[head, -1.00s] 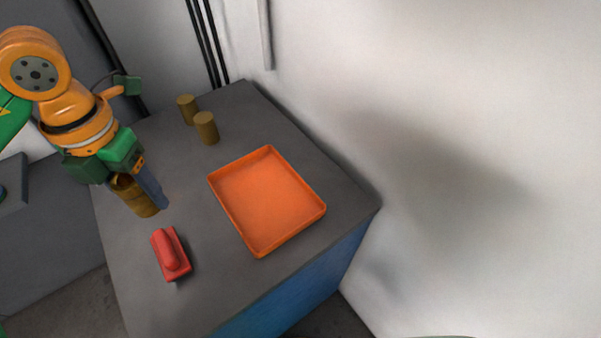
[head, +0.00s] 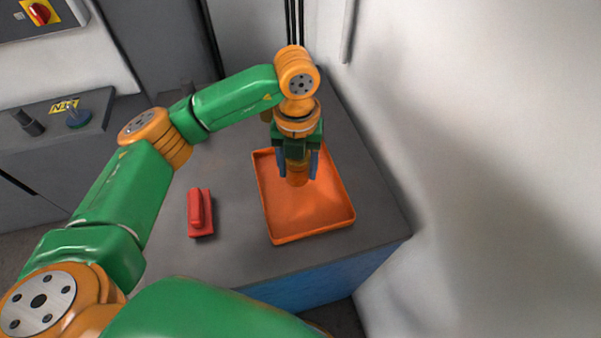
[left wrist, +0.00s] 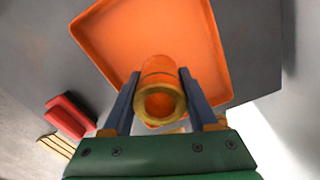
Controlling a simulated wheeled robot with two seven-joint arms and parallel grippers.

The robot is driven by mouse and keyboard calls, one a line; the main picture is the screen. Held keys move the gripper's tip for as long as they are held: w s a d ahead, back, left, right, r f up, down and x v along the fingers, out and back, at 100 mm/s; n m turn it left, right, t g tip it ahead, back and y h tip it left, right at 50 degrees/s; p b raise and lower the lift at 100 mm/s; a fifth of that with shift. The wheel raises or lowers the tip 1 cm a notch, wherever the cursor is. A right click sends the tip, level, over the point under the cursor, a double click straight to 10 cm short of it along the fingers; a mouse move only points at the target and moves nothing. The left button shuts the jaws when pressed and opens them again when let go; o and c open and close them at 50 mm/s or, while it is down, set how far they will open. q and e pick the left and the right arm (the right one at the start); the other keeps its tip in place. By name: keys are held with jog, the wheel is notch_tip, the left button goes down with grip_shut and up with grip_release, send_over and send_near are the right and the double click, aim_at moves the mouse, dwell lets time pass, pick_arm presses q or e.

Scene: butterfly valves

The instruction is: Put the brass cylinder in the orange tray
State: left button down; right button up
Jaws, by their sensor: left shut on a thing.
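The orange tray (head: 318,226) lies on the grey table top. My left gripper (head: 298,172) is over the back part of the tray, pointing down. It is shut on the brass cylinder (head: 297,177), which looks orange-tinted here. In the left wrist view the cylinder (left wrist: 160,92) sits between the two blue-grey fingers (left wrist: 157,98), its hollow ringed end towards the camera, with the tray (left wrist: 115,35) beyond it. I cannot tell whether the cylinder's lower end touches the tray floor. My right gripper is not in view.
A red block with a raised handle (head: 200,212) lies on the table, left of the tray; it also shows in the left wrist view (left wrist: 70,117). A white wall (head: 480,150) stands close on the right. The table's front left is clear.

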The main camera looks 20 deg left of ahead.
aim_at(300, 177)
pick_arm(q)
notch_tip(300, 177, down, 3)
jog(key=shift+d+f+p, duration=0.15)
jog(key=shift+f+p, duration=0.05)
jog(key=shift+p, duration=0.7)
jog(key=shift+w+f, duration=0.1)
jog(key=shift+f, duration=0.1)
jog(key=c, duration=0.6)
grip_release()
jog(key=shift+f+b, duration=0.1)
jog(key=shift+b, duration=0.2)
jog(key=o, duration=0.4)
jog(key=shift+r, duration=0.45)
notch_tip(300, 177, up, 12)
jog(key=shift+f+b, duration=0.2)
jog(key=shift+b, duration=0.75)
